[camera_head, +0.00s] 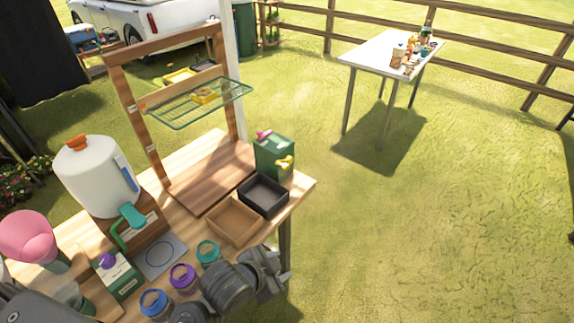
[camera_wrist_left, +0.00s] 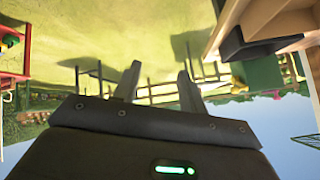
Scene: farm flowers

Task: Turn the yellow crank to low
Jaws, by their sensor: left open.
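The yellow crank (camera_head: 285,162) sits on the side of a dark green box (camera_head: 270,155) at the back right of the wooden table. The box has a pink knob (camera_head: 263,134) on top. In the left wrist view the green box (camera_wrist_left: 264,72) is at the right, with the yellow crank (camera_wrist_left: 238,83) at its left edge. My left gripper (camera_head: 281,272) is open and empty, past the table's front right edge and well short of the crank. In the left wrist view its fingers (camera_wrist_left: 158,82) stand apart with nothing between. My right gripper is not in view.
A black tray (camera_head: 263,212) and a brown tray (camera_head: 212,223) lie between gripper and box. Jars with teal, purple and blue lids (camera_head: 155,302) stand near the arm. A wooden frame holds a green wire shelf (camera_head: 185,118).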

